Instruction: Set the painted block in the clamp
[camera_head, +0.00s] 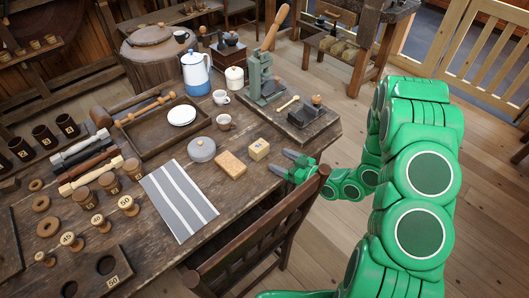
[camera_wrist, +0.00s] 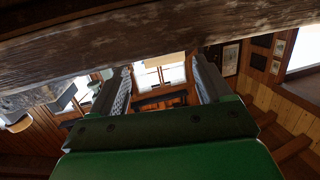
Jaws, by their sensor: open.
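A small pale yellow block (camera_head: 259,149) with a dark mark on its side sits near the table's front edge. A longer orange-tan block (camera_head: 230,164) lies just left of it; I cannot tell for certain which is the painted one. A green clamp-like device (camera_head: 257,78) with a wooden handle stands farther back on the table. My gripper (camera_head: 288,162) is at the table's edge, right of the pale block and apart from it. Its fingers also show in the wrist view (camera_wrist: 165,88), spread wide with nothing between them.
A grey lidded tin (camera_head: 202,149), a brown cup (camera_head: 225,122) and a striped cloth (camera_head: 179,200) lie near the blocks. A dark board with small tools (camera_head: 313,124) is at the table's right end. A wooden chair (camera_head: 262,235) stands at the front edge, close to my arm.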

